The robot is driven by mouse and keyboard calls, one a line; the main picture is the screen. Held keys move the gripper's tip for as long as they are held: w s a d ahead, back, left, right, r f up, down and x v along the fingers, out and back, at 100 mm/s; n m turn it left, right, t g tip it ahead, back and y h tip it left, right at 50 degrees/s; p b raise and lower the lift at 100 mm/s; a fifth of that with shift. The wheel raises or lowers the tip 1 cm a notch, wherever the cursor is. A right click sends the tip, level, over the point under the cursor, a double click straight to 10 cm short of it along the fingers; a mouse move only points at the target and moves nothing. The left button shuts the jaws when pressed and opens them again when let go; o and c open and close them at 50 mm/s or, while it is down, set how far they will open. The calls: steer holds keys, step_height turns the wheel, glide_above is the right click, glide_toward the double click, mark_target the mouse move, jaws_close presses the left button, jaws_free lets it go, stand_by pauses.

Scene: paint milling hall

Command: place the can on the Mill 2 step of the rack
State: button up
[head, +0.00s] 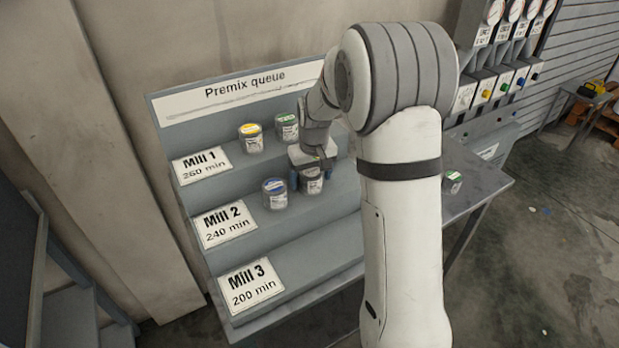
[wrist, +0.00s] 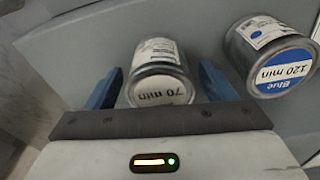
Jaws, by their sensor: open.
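A grey can with a white "70 min" lid (head: 312,183) stands upright beside the blue-lidded can, apparently on the Mill 2 step (head: 266,228) of the rack. It also shows in the wrist view (wrist: 160,75). My gripper (head: 309,172) is open around this can, with one blue finger on each side. In the wrist view my gripper (wrist: 158,88) shows small gaps between the fingers and the can. The Mill 2 sign (head: 224,226) reads 240 min. I cannot tell whether the can's base fully touches the step, as its underside is hidden.
A blue-lidded can (head: 275,194) labelled 120 min (wrist: 272,60) stands close beside the gripper. Yellow-lidded (head: 250,139) and green-lidded (head: 286,128) cans are on the Mill 1 step. The Mill 3 step (head: 312,255) looks bare. Another green-lidded can (head: 453,182) is on the table at right.

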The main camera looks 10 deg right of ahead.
mark_target(313, 175)
steer(key=r, duration=0.3)
steer(key=s+r, duration=0.1)
steer(key=r, duration=0.3)
steer(key=r+b, duration=0.1)
steer(key=r, duration=0.2)
steer(key=shift+s+d+r, duration=0.1)
steer(key=shift+s+r, duration=0.05)
steer(key=shift+r, duration=0.25)
steer(key=shift+s+r, duration=0.15)
steer(key=shift+r, duration=0.1)
steer(key=s+m+t, duration=0.1)
steer(key=s+m, duration=0.1)
steer(key=s, duration=2.5)
steer(key=shift+s+f+t, duration=0.15)
steer(key=shift+f+t, duration=0.2)
steer(key=shift+t, duration=0.05)
